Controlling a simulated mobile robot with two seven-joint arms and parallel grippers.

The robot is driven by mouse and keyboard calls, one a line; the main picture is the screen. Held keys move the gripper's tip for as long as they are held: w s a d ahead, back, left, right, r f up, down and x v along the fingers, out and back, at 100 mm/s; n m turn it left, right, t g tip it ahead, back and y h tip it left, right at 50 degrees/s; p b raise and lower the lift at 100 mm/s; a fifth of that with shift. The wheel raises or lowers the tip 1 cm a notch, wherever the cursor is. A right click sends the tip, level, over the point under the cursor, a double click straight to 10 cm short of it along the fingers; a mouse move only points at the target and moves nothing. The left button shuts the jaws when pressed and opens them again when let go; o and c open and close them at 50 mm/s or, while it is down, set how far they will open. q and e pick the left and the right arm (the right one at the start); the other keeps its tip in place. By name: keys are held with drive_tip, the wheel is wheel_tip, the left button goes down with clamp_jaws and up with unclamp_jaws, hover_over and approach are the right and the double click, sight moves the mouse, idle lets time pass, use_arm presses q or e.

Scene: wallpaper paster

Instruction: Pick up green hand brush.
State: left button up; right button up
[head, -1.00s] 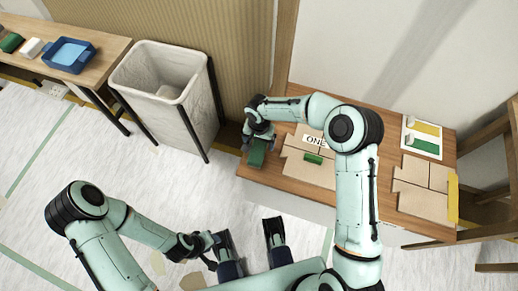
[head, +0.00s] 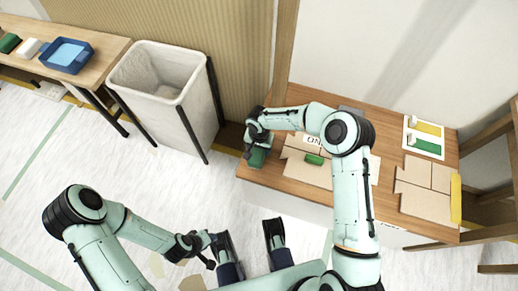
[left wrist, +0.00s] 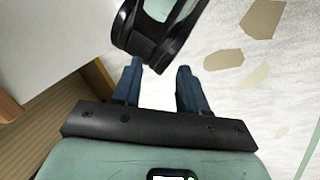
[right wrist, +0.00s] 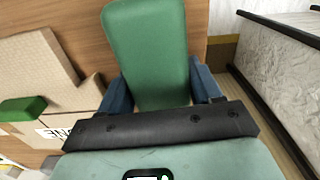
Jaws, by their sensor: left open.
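The green hand brush (head: 257,158) is at the left end of the wooden table, under my right gripper (head: 256,140). In the right wrist view the brush (right wrist: 148,45) shows as a long rounded green block. The blue fingers of my right gripper (right wrist: 162,92) lie on either side of its near part, close against its edges. Whether they grip it cannot be told. My left gripper (head: 208,250) is away from the table, over the floor at lower left. In the left wrist view its fingers (left wrist: 160,85) are apart with nothing between them.
A small green block (head: 314,160) lies on cardboard pieces (head: 305,172) beside the brush. More cardboard (head: 425,190) and a sheet with yellow and green strips (head: 424,137) lie on the table's right. A bin (head: 160,80) stands left of the table. A blue tray (head: 68,56) sits on another table.

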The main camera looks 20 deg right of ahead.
drive_tip(key=shift+r, duration=0.15)
use_arm(q)
drive_tip(key=s+d+r+g+p, duration=0.1)
drive_tip(key=s+d+r+p, duration=0.1)
drive_tip(key=s+r+p, duration=0.1)
drive_tip(key=shift+s+r+g+h, duration=0.3)
drive_tip(key=shift+s+r, duration=0.2)
drive_tip(key=shift+s, duration=0.25)
use_arm(e)
wheel_tip(320, 180, up, 20)
